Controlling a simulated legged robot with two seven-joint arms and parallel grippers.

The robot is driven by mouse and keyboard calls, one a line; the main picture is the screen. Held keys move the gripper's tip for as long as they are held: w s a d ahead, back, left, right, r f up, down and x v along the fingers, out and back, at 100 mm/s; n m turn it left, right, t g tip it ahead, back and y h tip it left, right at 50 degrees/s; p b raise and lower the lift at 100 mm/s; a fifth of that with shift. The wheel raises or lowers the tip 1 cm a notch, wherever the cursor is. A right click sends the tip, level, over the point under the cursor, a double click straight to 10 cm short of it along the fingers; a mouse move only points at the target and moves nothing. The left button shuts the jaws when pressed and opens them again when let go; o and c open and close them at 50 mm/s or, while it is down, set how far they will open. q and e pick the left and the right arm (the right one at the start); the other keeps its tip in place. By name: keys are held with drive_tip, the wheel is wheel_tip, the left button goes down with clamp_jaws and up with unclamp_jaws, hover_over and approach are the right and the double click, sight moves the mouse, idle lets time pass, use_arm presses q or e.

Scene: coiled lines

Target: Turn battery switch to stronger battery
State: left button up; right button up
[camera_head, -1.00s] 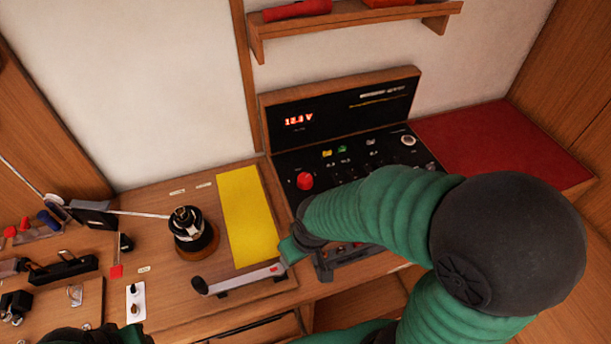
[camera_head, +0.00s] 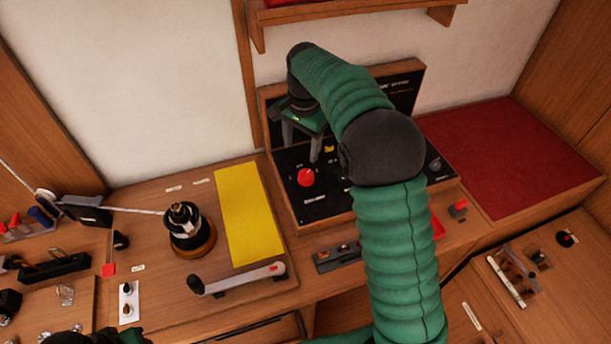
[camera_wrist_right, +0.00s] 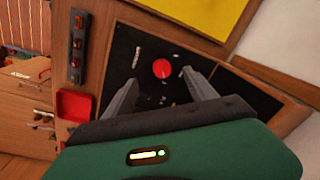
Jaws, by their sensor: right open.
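The red round knob (camera_head: 306,177) sits on the black switch panel (camera_head: 322,208). It also shows in the right wrist view (camera_wrist_right: 161,68), between the two fingers. My right gripper (camera_head: 301,145) is open and empty, just above and behind the knob, fingers pointing down at the panel. In the right wrist view the gripper (camera_wrist_right: 160,78) has a finger on each side of the knob; contact is not visible. The upright display panel (camera_head: 402,92) is mostly hidden by my right arm, and its voltage reading is not visible. Only a dark part of my left gripper (camera_head: 72,338) shows at the bottom left edge.
A yellow sheet (camera_head: 249,214) and a winch (camera_head: 187,226) are left of the panel. A crank handle (camera_head: 237,280) lies in front. A wooden shelf (camera_head: 350,18) overhangs the back. A red cushion (camera_head: 505,155) is at right. A red tray (camera_wrist_right: 75,104) shows in the wrist view.

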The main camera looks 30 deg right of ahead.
drive_tip(key=w+d+r+m, duration=0.2)
drive_tip(key=d+m, duration=0.1)
drive_tip(key=d, duration=0.1)
approach(306, 174)
drive_tip(key=f, duration=0.6)
drive_tip(key=w+f, duration=0.1)
drive_tip(key=f, duration=0.2)
drive_tip(key=shift+d, duration=0.2)
drive_tip(key=shift+a+r, duration=0.1)
drive_tip(key=shift+c, duration=0.8)
drive_tip(key=c, duration=1.2)
